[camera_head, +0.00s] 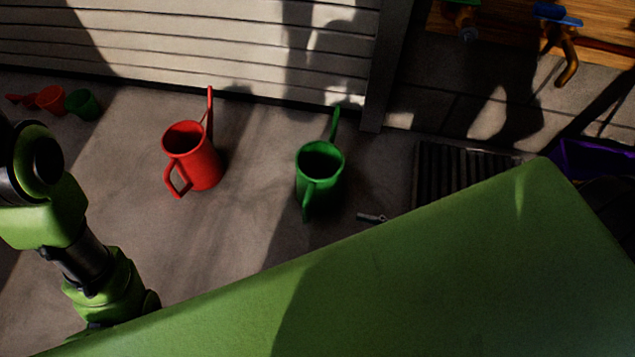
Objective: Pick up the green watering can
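The green watering can (321,172) stands upright on the concrete floor near the middle of the view. Its dark opening faces up. Its spout points up toward the shutter and its handle is on the near side. Nothing touches it. A small grey part, seemingly the tip of my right gripper (371,217), shows at the edge of my large green body part, a little right of and nearer than the can. The rest of it is hidden, so its opening cannot be seen. My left arm's links show at the left, but its gripper is out of view.
A red watering can (199,160) stands to the left of the green one, with clear floor between. A pale slatted shutter (200,40) is behind. A dark floor grate (462,172) lies to the right.

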